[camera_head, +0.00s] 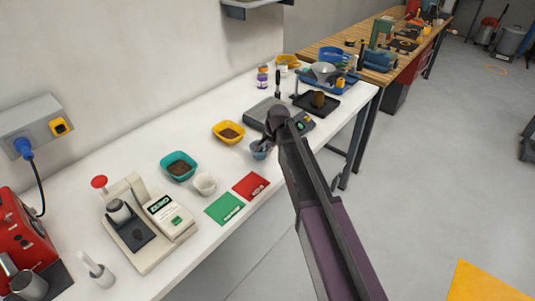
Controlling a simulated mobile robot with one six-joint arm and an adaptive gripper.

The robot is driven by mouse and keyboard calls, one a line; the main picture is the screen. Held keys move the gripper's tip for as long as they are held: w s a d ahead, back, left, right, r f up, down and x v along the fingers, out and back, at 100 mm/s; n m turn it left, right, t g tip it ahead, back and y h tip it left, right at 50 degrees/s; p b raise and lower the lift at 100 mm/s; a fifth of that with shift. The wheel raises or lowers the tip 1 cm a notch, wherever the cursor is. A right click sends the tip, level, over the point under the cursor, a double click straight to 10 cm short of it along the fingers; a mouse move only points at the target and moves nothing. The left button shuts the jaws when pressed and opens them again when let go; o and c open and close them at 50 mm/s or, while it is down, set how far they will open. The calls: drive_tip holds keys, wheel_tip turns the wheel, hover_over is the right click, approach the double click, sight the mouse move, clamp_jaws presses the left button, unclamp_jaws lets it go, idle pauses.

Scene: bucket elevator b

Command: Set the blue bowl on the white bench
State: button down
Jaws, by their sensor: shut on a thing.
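The small blue bowl (258,153) is at the near edge of the white bench (140,184), below the end of my arm. My gripper (265,142) points down at the bowl and is shut on it, seemingly at its rim. The fingers are small and partly hidden by the wrist. I cannot tell whether the bowl touches the bench top or is held just above it.
A yellow bowl (228,132), a teal bowl (179,167) and a white cup (204,184) stand left of my gripper. Green (224,208) and red (251,186) cards lie near the front edge. A grey scale (262,113) is behind. Bare bench lies between the bowls.

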idle(0.3)
drive_tip(key=c, duration=0.8)
unclamp_jaws()
drive_tip(key=shift+r, duration=0.15)
drive_tip(key=p+v, duration=1.1)
drive_tip(key=shift+d+r+p, duration=0.15)
drive_tip(key=shift+r+p, duration=0.2)
drive_tip(key=shift+s, duration=0.15)
drive_tip(key=s+d+n+h, duration=0.1)
drive_tip(key=s+d+n, duration=0.2)
drive_tip(key=s+d, duration=0.6)
drive_tip(key=s+d+n+g+h, duration=0.1)
drive_tip(key=s+d+n, duration=0.2)
drive_tip(key=s+d, duration=0.5)
drive_tip(key=s, duration=0.5)
drive_tip(key=shift+s+d+f+n+g, duration=0.2)
drive_tip(key=shift+d+f+n+g, duration=0.1)
drive_tip(key=shift+d+n, duration=0.1)
